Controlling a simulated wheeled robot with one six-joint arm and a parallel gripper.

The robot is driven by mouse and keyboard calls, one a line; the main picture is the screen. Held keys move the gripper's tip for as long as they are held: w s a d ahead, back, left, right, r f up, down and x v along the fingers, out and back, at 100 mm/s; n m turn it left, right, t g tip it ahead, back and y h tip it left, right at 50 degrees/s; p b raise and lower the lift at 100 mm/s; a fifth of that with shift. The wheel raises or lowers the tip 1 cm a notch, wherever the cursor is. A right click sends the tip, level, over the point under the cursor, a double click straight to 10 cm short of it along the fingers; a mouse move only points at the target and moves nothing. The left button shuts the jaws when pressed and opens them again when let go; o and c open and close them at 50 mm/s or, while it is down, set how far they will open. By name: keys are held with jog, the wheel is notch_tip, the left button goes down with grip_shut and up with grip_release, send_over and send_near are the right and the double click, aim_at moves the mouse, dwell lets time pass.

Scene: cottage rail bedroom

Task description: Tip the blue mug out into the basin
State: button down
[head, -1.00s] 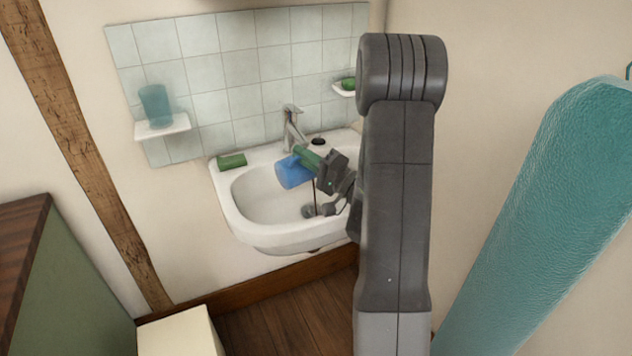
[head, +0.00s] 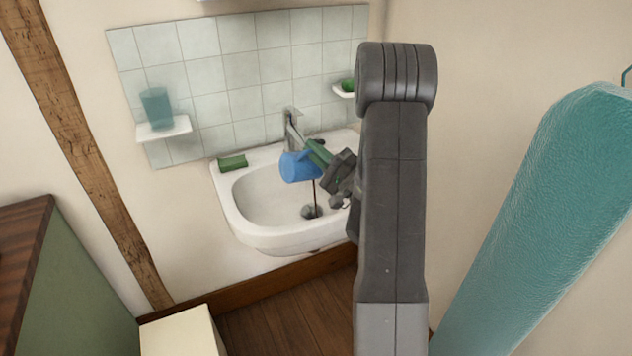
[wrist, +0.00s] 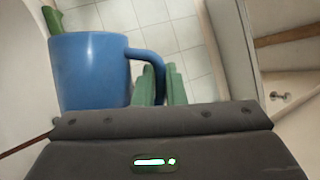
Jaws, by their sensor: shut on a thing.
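The blue mug (head: 297,167) hangs in the air over the basin (head: 240,222), below and beside the tap. My gripper (head: 317,153) has green fingers and is shut on the mug's handle, with the mug to its left. In the wrist view, the mug (wrist: 90,72) fills the upper left and its handle runs to my green gripper fingers (wrist: 162,85). The mug is tilted; its opening and inside are hidden. A thin dark line runs from below the mug to near the drain (head: 309,211); I cannot tell whether it is liquid.
The tap (head: 290,125) stands close behind the mug. A green bar (head: 232,162) lies on the basin's back left rim. A teal cup (head: 157,108) stands on a small wall shelf (head: 165,130). A large teal towel-like thing (head: 545,220) hangs at the right.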

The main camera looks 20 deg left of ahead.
aim_at(298, 172)
jog(key=s+n+b, duration=0.1)
jog(key=s+a+f+n+g, duration=0.1)
jog(key=n, duration=0.1)
jog(key=s+a+n+g+h+b, duration=0.1)
jog(key=n, duration=0.1)
jog(key=shift+f+b, duration=0.25)
jog(key=shift+b, duration=0.05)
jog(key=shift+s+a+n+g, duration=0.15)
jog(key=shift+s+n+g, duration=0.15)
jog(key=shift+n+g, duration=0.15)
jog(key=shift+s+a+f+n, duration=0.15)
jog(key=shift+s+a+n, duration=0.05)
jog(key=shift+s+n, duration=0.1)
jog(key=s+a+f+n+t+h+b, duration=0.1)
jog(key=s+a+f+n+h+b, duration=0.5)
jog(key=n, duration=0.6)
jog(key=shift+s+f+h+b, duration=0.95)
jog(key=shift+s+f, duration=0.25)
jog(key=shift+s, duration=0.55)
